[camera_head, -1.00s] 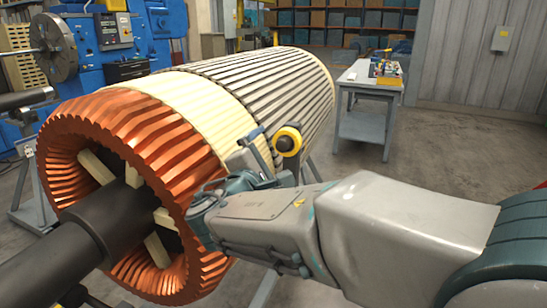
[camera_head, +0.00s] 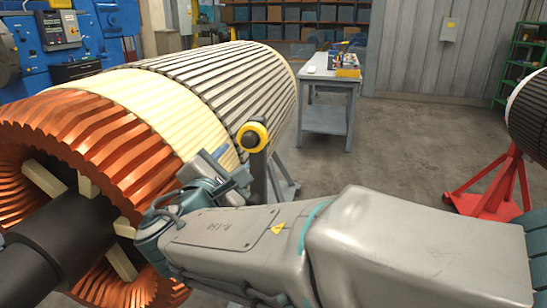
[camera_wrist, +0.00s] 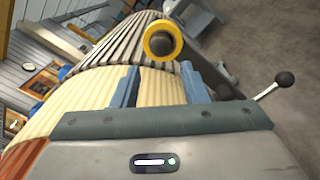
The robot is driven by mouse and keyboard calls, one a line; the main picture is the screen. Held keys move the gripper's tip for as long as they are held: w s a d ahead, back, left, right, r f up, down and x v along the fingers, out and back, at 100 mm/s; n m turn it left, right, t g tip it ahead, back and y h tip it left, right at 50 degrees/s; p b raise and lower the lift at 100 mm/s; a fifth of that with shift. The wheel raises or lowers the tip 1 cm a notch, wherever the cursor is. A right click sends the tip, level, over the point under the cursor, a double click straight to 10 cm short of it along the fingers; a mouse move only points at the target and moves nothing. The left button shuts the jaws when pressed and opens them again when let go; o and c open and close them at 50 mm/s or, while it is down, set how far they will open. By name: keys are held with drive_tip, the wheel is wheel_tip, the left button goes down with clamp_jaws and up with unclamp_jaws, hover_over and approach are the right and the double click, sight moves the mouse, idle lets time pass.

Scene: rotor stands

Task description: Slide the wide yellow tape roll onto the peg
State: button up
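The yellow tape roll (camera_head: 253,136) shows as a thick ring beside the rotor's slotted body, at the top of a dark grey post (camera_head: 259,178). In the wrist view the roll (camera_wrist: 162,40) lies beyond my fingertips, with a grey-brown centre; I cannot tell whether that is its core or a peg's end. No separate bare peg can be made out. My gripper (camera_head: 234,166) is close to the roll, on its lower left in the head view. In the wrist view my gripper (camera_wrist: 159,80) has its two blue fingers apart with nothing held between them.
The large rotor (camera_head: 185,95) with copper windings and a cream band fills the left, close to my gripper. A grey table (camera_head: 328,95) stands behind. A red stand (camera_head: 497,185) carries a dark cylinder at right. A black-knobbed lever (camera_wrist: 284,80) shows in the wrist view. Floor between is clear.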

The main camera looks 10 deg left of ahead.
sight(247, 143)
drive_tip(key=shift+w+d+p, duration=0.15)
drive_tip(key=shift+w+p, duration=0.1)
drive_tip(key=shift+w, duration=0.7)
drive_tip(key=shift+w+d+p, duration=0.15)
drive_tip(key=shift+w+p, duration=0.1)
drive_tip(key=shift+w, duration=1.3)
drive_tip(key=shift+f, duration=0.1)
drive_tip(key=shift+w+d+b, duration=0.2)
drive_tip(key=shift+w+b, duration=0.55)
drive_tip(key=shift+w, duration=1.6)
drive_tip(key=s+b, duration=0.2)
drive_tip(key=s, duration=0.5)
drive_tip(key=shift+a, duration=0.3)
